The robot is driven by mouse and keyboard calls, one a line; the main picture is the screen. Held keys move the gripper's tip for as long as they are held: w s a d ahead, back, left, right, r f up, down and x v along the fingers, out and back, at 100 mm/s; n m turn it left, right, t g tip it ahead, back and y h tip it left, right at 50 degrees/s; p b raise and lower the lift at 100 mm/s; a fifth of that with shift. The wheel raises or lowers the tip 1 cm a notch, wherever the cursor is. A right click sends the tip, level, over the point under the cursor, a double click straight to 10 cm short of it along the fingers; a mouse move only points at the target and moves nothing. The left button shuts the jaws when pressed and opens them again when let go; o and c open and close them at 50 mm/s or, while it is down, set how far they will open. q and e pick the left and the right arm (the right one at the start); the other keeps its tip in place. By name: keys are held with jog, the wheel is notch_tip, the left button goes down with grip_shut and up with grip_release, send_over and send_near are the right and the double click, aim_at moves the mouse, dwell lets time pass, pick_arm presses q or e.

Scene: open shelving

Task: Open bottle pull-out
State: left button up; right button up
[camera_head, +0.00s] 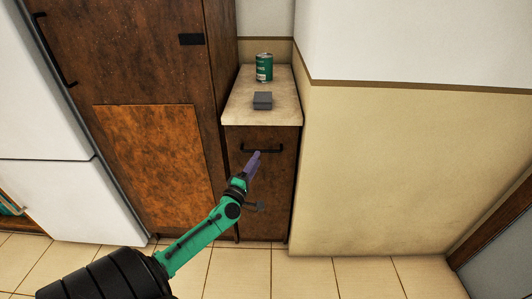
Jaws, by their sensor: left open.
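The bottle pull-out (277,179) is a narrow dark brown cabinet front under a beige counter. It looks closed, flush below the counter. Its black horizontal bar handle (275,150) is near the top. My left gripper (256,155) is purple-grey and reaches up from the lower left on a green arm. Its tips are at or just in front of the left part of the handle. I cannot tell whether they touch it. The gripper is open, with nothing visible in it. The arm hides part of the front's lower left. My right gripper is not in view.
A green can (264,68) and a small grey box (263,101) stand on the counter (237,114). A tall brown cabinet (150,75) is on the left, beside a white fridge (55,195). A beige wall (400,170) is close on the right. The tiled floor in front is clear.

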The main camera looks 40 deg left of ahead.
aim_at(262, 151)
pick_arm(q)
jog(key=x, duration=0.5)
jog(key=shift+w+a+b, duration=0.1)
jog(key=shift+b, duration=0.2)
jog(key=shift+w, duration=0.3)
grip_shut()
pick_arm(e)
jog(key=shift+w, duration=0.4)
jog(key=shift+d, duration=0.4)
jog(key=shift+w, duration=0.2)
